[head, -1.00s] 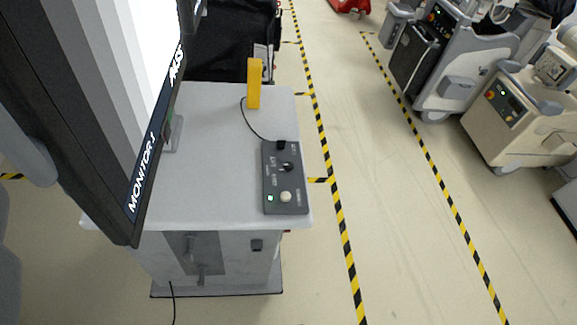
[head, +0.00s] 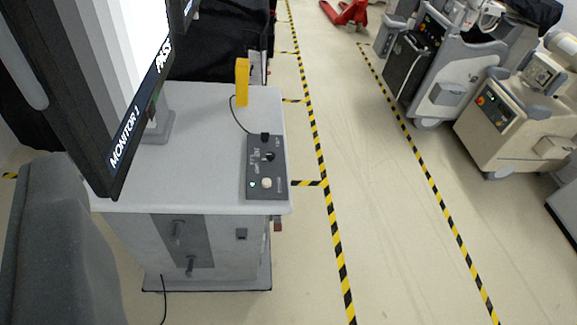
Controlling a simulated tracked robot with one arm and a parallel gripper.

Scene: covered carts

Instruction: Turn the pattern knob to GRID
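A dark grey control box (head: 257,172) lies on the right part of a grey cart top. It has a black pattern knob (head: 270,157), a lit green light (head: 252,184) and a pale round button or knob (head: 267,183). The lettering around the knob is too small to read, so its setting cannot be told. A monitor (head: 115,90) labelled MONITOR 1 stands on the cart's left side and shows grey and white vertical bands. My gripper is not in view.
A yellow upright piece (head: 242,82) stands behind the box, with a black cable between them. The cart top (head: 190,170) is mostly bare. Yellow-black floor tape (head: 322,170) runs along the open aisle. Pale machines (head: 515,125) and a red pallet jack (head: 347,13) stand beyond.

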